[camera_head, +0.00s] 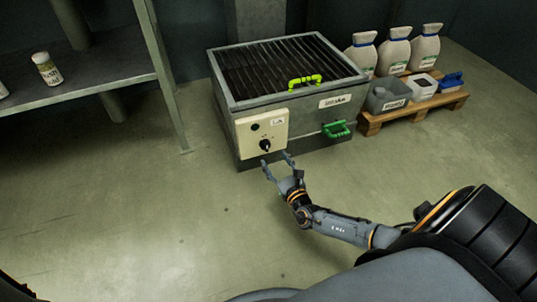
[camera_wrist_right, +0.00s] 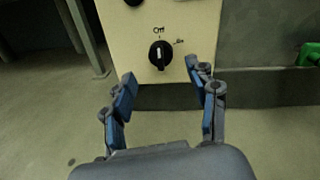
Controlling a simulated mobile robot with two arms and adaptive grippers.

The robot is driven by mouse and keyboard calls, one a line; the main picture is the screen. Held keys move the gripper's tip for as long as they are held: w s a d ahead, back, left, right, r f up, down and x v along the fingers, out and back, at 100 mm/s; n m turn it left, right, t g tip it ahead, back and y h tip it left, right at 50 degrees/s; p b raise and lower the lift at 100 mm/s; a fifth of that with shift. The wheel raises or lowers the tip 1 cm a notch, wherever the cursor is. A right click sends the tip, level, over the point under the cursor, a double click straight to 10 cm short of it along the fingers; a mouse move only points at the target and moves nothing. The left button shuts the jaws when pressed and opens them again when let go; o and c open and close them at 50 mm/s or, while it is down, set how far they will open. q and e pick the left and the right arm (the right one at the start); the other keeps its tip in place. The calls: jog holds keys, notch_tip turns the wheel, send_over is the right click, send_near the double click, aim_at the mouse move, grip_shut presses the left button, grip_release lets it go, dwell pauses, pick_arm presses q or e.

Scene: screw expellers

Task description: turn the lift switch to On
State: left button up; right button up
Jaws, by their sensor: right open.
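The lift switch (camera_head: 265,145) is a black rotary knob on a cream panel (camera_head: 245,132) on the front of a grey metal machine. In the right wrist view the knob (camera_wrist_right: 160,54) shows up close, with "Off" above it and a second label, seemingly "On", to its upper right. Its white mark points up toward "Off". My right gripper (camera_head: 277,162) is open just in front of and below the knob. In the right wrist view its fingers (camera_wrist_right: 160,90) stand apart either side of and below the knob, not touching it. My left gripper is not in view.
The machine has a slatted top with a yellow-green handle (camera_head: 304,81) and a green handle (camera_head: 336,129) on its front. A metal shelf (camera_head: 100,75) stands at left. A wooden pallet (camera_head: 372,124) with jugs and bins stands at right. The floor in front is clear.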

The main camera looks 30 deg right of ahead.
aim_at(267, 148)
jog(key=w, duration=0.2)
jog(key=w+b, duration=0.1)
jog(key=w, duration=0.1)
jog(key=w+d+b, duration=0.1)
jog(key=shift+w, duration=0.4)
jog(key=c, duration=1.2)
